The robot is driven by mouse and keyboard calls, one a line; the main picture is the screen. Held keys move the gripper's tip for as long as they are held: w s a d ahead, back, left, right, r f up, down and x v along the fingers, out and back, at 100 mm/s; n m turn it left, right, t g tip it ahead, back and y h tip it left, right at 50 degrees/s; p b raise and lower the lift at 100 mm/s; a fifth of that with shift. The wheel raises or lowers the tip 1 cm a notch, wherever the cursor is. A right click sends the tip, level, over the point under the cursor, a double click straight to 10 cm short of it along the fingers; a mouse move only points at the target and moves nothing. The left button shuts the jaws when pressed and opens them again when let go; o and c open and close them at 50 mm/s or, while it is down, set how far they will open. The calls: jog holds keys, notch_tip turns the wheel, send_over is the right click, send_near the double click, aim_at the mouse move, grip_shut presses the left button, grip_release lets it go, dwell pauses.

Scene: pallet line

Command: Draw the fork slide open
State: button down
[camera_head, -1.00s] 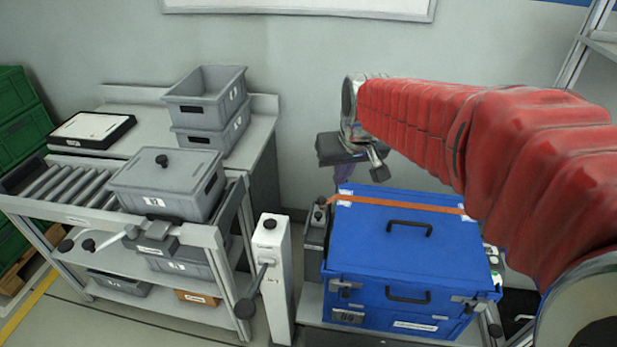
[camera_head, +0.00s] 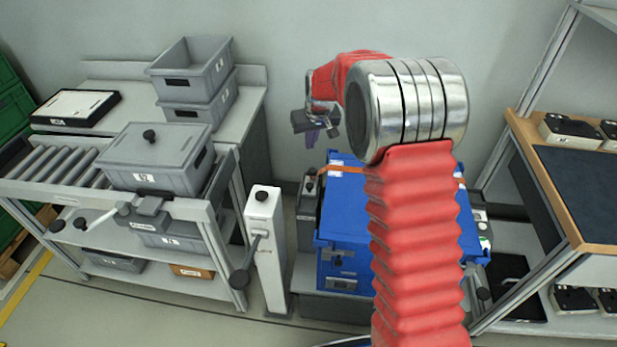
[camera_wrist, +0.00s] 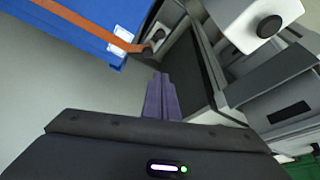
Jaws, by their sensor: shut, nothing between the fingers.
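No part is clearly marked as the fork slide, and I cannot tell for sure which it is. A grey unit with a dark knob (camera_head: 308,200) stands against the left side of the blue case (camera_head: 340,215); it also shows in the wrist view (camera_wrist: 212,62), with a dark recessed face. My gripper (camera_head: 313,137) hangs in the air behind and above this unit. Its purple fingers (camera_wrist: 161,92) are shut and empty, apart from everything. My red arm hides much of the case in the head view.
A white post (camera_head: 264,230) with a crank stands left of the unit. Further left is a roller conveyor (camera_head: 55,172) with a lidded grey box (camera_head: 155,165). A wood-edged bench (camera_head: 540,180) stands at right. Bare floor shows in front of the conveyor and post.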

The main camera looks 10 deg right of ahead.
jog(key=w+x, duration=0.1)
jog(key=x, duration=1)
jog(key=shift+w+d, duration=0.25)
jog(key=shift+f, duration=0.1)
send_over(305, 181)
jog(key=shift+w+a+f, duration=0.1)
jog(key=shift+f, duration=2.15)
jog(key=shift+w+f, duration=0.1)
jog(key=shift+f, duration=2.15)
jog(key=shift+s+f, duration=0.1)
jog(key=shift+f, duration=0.05)
jog(key=shift+s+d+f, duration=0.15)
jog(key=shift+s+d, duration=0.05)
jog(key=shift+s, duration=0.75)
jog(key=shift+s+d+f, duration=0.1)
jog(key=shift+s+d, duration=0.05)
jog(key=shift+s, duration=0.75)
